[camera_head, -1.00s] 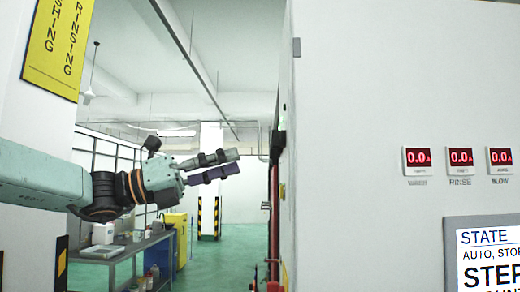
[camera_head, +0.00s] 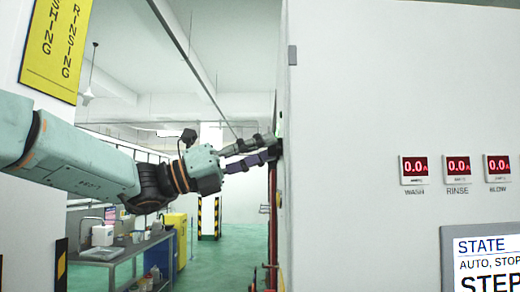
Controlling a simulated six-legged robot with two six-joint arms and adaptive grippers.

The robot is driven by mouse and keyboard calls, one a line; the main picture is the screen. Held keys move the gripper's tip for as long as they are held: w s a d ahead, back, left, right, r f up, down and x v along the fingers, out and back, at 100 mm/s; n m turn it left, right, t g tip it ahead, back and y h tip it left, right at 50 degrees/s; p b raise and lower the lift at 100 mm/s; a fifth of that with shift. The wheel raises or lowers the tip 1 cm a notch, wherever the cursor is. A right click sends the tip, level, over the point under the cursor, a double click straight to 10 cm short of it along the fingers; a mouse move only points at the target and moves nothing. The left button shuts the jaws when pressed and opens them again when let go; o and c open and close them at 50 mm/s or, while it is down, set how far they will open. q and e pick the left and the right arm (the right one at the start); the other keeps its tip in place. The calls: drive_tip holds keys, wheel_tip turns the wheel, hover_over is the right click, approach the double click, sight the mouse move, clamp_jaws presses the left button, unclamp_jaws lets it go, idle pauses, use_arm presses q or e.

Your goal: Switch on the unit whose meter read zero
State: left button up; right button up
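Three red digital meters sit in a row on the white cabinet front: WASH (camera_head: 414,170), RINSE (camera_head: 458,169) and BLOW (camera_head: 497,168). All three show 0.0. My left gripper (camera_head: 274,147) is at the left side edge of the white cabinet (camera_head: 360,90), well left of the meters. Its grey upper finger and purple lower finger lie apart with a narrow gap, and nothing shows between them. The tips reach a dark part on the cabinet's side; whether they touch it I cannot tell. No switch is clearly visible. My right gripper is out of view.
A STATE panel (camera_head: 485,258) is below the meters, cut by the picture edge. A yellow sign (camera_head: 55,45) hangs at upper left. A grey bench (camera_head: 128,250) and a yellow cabinet (camera_head: 176,232) stand behind my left arm. Open green floor (camera_head: 225,262) lies left of the white cabinet.

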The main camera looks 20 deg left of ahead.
use_arm(q)
drive_tip(key=shift+a, duration=0.25)
drive_tip(key=shift+c, duration=0.5)
drive_tip(key=shift+d, duration=0.2)
clamp_jaws()
drive_tip(key=shift+m+g+h, duration=0.3)
drive_tip(key=shift+m, duration=0.2)
drive_tip(key=shift+w+a+m+g+h+p, duration=0.1)
drive_tip(key=shift+w+m+g+h+p, duration=0.2)
drive_tip(key=shift+m+g, duration=1.7)
drive_tip(key=shift+m+g+h+p, duration=0.1)
drive_tip(key=shift+m+g+h, duration=0.4)
drive_tip(key=shift+m, duration=2.9)
drive_tip(key=shift+w+a+m+g+h+p, duration=0.1)
drive_tip(key=shift+w+m+g+h+p, duration=0.1)
drive_tip(key=shift+m+g, duration=1.85)
drive_tip(key=shift+m+t, duration=0.55)
drive_tip(key=shift+m, duration=0.4)
